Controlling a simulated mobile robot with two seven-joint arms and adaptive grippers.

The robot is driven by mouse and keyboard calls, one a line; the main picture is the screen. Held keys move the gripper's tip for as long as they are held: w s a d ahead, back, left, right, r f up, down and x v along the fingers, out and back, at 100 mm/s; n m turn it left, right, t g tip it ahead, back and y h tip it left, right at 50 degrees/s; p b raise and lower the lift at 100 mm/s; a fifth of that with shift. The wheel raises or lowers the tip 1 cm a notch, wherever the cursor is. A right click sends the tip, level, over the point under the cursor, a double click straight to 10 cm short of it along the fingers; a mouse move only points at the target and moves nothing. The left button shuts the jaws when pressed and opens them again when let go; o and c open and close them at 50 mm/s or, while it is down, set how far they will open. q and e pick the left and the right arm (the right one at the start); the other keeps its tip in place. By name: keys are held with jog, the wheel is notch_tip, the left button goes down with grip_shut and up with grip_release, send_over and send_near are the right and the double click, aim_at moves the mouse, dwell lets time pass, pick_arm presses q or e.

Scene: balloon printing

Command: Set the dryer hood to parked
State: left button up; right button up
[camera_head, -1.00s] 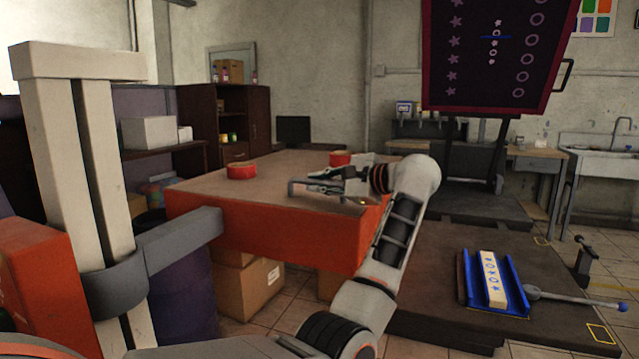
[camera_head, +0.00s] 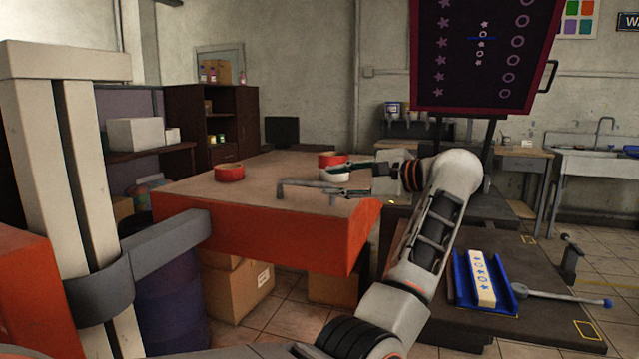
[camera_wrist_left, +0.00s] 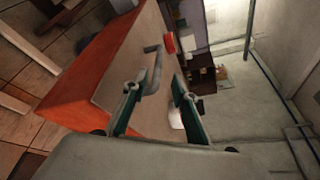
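The dryer hood (camera_head: 262,245) is a wide orange box with a brown top, joined by a grey bracket (camera_head: 165,243) to a pale post (camera_head: 62,190) at the left. A grey bar handle (camera_head: 300,184) stands on its top near the front; the left wrist view also shows this handle (camera_wrist_left: 153,68). My left gripper (camera_head: 333,182) is over the hood's top at the handle's right end, its fingers spread. In the left wrist view the gripper (camera_wrist_left: 156,86) is open and empty, with the handle ahead of the fingertips. My right gripper is not in view.
Red round pieces (camera_head: 229,173) sit on the hood's top. Cardboard boxes (camera_head: 237,288) stand below the hood. At the right, a dark platform (camera_head: 545,270) carries a blue tray (camera_head: 462,283) with a star-marked strip. A dark panel (camera_head: 480,60) stands behind.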

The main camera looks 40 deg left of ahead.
pick_arm(q)
jog(key=shift+v, duration=1.05)
